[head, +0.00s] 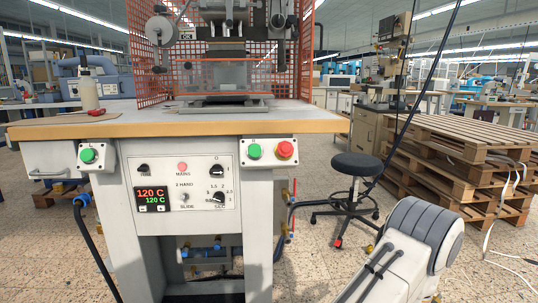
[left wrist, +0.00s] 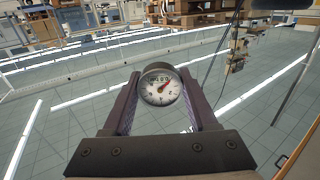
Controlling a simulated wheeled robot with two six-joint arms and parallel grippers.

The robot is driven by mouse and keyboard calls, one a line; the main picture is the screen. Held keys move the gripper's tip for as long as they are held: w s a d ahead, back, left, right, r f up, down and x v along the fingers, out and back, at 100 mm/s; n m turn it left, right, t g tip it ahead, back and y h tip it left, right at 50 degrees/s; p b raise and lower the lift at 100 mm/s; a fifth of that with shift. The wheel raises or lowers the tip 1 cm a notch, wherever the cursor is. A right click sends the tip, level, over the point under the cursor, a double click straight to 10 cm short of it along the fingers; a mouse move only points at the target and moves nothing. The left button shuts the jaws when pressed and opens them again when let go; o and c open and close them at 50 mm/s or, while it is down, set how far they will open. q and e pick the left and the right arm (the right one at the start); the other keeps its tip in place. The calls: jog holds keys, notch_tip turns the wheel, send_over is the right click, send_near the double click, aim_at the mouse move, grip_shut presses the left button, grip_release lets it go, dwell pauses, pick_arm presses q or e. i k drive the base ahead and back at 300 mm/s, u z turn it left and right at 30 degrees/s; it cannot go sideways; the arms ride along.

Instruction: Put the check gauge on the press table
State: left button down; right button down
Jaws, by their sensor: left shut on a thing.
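The check gauge (left wrist: 160,88), a round dial with a white face and a red needle, is in the left wrist view. My left gripper (left wrist: 159,80) is shut on it, with one dark finger on each side of its rim. Neither that gripper nor the gauge shows in the head view. The press table (head: 185,129), with a wooden front edge, spans the left and middle of the head view. My right gripper is not in view.
The table's front strip looks clear. A stool (head: 357,165) and stacked pallets (head: 440,150) stand right.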

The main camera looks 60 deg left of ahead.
aim_at(290, 116)
jog(key=z, duration=2.25)
jog(key=k, duration=1.15)
jog(key=u, duration=1.95)
